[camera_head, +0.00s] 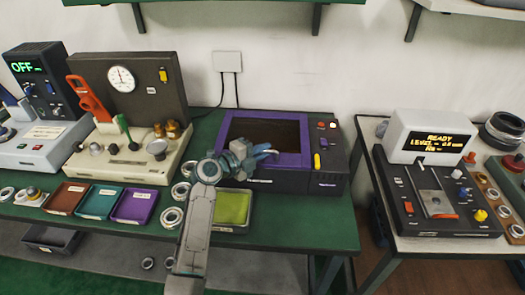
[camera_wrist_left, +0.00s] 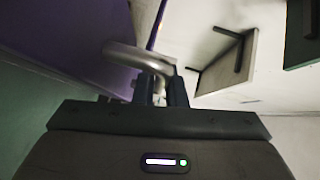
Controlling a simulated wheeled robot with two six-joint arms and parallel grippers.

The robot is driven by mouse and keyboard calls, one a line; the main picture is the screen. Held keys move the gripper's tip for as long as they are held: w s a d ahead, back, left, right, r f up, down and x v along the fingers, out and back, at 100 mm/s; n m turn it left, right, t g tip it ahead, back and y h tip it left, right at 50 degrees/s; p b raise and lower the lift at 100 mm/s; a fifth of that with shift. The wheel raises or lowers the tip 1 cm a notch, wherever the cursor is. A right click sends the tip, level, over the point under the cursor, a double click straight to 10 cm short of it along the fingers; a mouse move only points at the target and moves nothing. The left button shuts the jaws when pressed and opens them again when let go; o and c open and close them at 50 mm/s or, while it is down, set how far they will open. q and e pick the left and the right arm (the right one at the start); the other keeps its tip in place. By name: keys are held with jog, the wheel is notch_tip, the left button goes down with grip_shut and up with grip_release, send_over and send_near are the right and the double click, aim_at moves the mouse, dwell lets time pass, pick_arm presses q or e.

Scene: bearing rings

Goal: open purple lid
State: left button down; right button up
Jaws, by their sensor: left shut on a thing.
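The purple lid (camera_head: 297,162) is a purple frame around a dark panel on top of a dark box (camera_head: 322,180). It looks down or nearly so; I cannot tell whether there is a gap under it. My right gripper is in neither view.
A green tray (camera_head: 247,222) stands in front of the box, partly behind my left arm. Metal rings (camera_head: 172,217) and red, teal and purple trays (camera_head: 135,206) lie to the left. A gauge machine (camera_head: 130,140) stands further left. A wall is behind.

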pick_arm(q)
jog(key=w+r+n+g+y+p, duration=0.1)
jog(key=w+r+n+g+p, duration=0.2)
jog(key=w+r+p, duration=0.4)
jog(key=shift+w+r+n+g+y, duration=0.3)
jog(key=shift+r+g, duration=0.5)
jog(key=shift+r, duration=2.9)
jog(key=shift+s, duration=0.1)
